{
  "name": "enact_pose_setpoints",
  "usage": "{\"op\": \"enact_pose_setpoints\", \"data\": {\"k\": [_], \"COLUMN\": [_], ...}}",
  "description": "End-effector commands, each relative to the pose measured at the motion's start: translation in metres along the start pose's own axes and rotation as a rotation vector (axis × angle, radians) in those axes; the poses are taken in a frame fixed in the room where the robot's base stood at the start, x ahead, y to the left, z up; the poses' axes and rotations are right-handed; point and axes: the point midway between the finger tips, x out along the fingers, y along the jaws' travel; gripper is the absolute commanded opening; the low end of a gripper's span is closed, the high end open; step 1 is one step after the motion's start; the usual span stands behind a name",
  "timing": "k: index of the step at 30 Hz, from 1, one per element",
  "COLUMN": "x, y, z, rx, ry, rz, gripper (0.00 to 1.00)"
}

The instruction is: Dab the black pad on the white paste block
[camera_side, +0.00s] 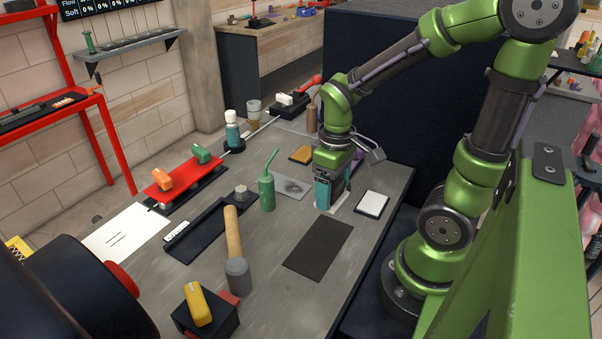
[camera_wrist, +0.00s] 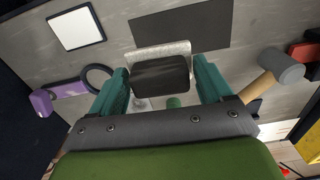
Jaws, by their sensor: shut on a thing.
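My gripper (camera_wrist: 163,85) is shut on a black pad (camera_wrist: 160,76), which sits between its two teal fingers in the wrist view. The gripper also shows in the side view (camera_side: 326,203), pointing down low over the bench. A pale, speckled whitish block (camera_wrist: 158,49) shows behind the pad, and its edge also shows beside the fingers in the side view (camera_side: 342,204).
A white plate with a black border (camera_side: 371,204) lies right of the gripper. A dark mat (camera_side: 318,248) lies in front. A green bottle (camera_side: 267,192) and a mallet (camera_side: 236,260) stand or lie to the left. A purple tool with a ring (camera_wrist: 65,92) shows in the wrist view.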

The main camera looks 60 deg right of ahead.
Motion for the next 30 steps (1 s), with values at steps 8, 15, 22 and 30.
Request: {"op": "enact_pose_setpoints", "data": {"k": [8,15,22,30], "x": [0.010,0.018,0.023,0.046], "y": [0.068,0.126,0.146,0.145], "z": [0.017,0.042,0.047,0.047], "rx": [0.321,0.632,0.762,0.764], "ry": [-0.026,-0.023,0.001,-0.002], "rz": [-0.008,-0.010,-0.002,-0.002], "gripper": [0.55,0.55,0.55,0.55]}}
